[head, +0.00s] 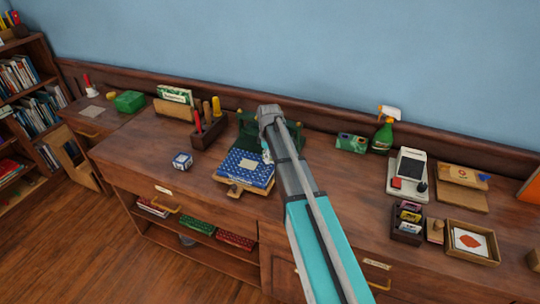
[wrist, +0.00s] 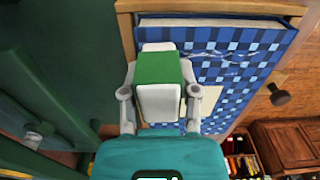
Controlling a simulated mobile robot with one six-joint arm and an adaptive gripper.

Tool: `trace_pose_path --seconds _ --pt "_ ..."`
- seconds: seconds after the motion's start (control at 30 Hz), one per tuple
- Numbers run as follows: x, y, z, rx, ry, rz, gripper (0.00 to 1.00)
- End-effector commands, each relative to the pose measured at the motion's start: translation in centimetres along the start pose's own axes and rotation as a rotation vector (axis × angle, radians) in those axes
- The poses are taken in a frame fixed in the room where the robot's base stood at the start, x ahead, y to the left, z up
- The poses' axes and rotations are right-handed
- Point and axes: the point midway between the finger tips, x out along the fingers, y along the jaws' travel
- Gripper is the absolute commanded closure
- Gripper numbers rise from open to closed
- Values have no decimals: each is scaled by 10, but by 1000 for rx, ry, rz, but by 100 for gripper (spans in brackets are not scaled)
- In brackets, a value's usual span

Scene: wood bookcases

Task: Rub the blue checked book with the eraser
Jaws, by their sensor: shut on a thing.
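The blue checked book (head: 240,178) lies on a wooden board on the desk, with a pale label on its cover. Whether the eraser touches the cover I cannot tell. In the head view my gripper (head: 267,152) is at the book's right edge, mostly hidden by my arm, and the eraser cannot be made out.
A dark green device (head: 248,128) stands right behind the book. A blue-white cube (head: 182,161) and a wooden tool holder (head: 209,131) are to its left. A spray bottle (head: 383,136), a card reader (head: 408,172) and trays are to the right. The desk's front left is clear.

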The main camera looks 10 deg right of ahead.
Motion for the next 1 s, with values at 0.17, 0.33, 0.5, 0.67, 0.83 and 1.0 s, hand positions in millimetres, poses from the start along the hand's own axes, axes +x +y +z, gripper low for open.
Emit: trace_pose_path --seconds 0.17,0.33,0.5,0.67,0.83,1.0 --pt "-1 -14 1 0 0 -1 97" --pt "-1 -22 0 1 0 -1 97" --pt "-1 -24 -1 1 0 -1 97" --pt "-1 -23 -1 1 0 -1 97" --pt "-1 -25 -1 0 0 -1 97" --pt "-1 -33 -1 0 0 -1 97"
